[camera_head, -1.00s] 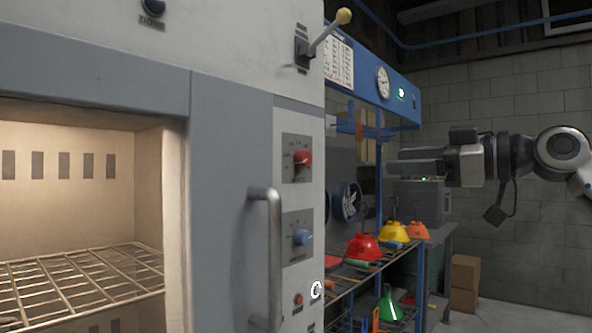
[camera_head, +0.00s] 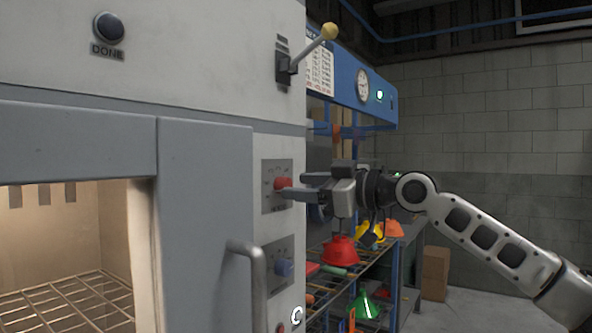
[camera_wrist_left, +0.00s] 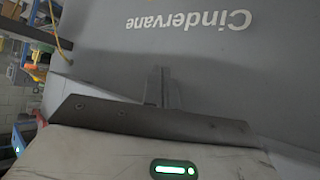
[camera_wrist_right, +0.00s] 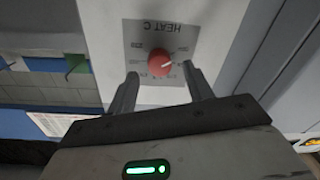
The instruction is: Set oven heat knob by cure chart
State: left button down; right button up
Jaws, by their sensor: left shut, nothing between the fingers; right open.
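The red heat knob (camera_head: 283,184) sits on a grey dial plate on the oven's right front. In the right wrist view the knob (camera_wrist_right: 160,62) shows a pale pointer mark toward its upper right, with the plate lettered HEAT C; the scale numbers are too small to read surely. My right gripper (camera_head: 305,188) is open, its fingers (camera_wrist_right: 161,78) on either side of the knob's near side, not closed on it. The cure chart (camera_head: 320,69) is a white sheet on the blue header; its text is unreadable. My left gripper (camera_wrist_left: 163,87) is shut and empty before a grey Cindervane panel.
A blue knob (camera_head: 284,267) is below the red one. The oven's door handle (camera_head: 246,290) juts out at left of the knobs. A yellow-tipped lever (camera_head: 329,31) sticks out above.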

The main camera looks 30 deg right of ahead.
jog(key=shift+x, duration=0.85)
pick_arm(q)
jog(key=shift+s+a+f, duration=0.1)
jog(key=shift+s+f, duration=0.05)
pick_arm(e)
jog(key=shift+w, duration=0.2)
jog(key=c, duration=1)
jog(key=shift+o, duration=0.2)
pick_arm(q)
jog(key=shift+r, duration=0.25)
pick_arm(e)
jog(key=shift+a, duration=0.1)
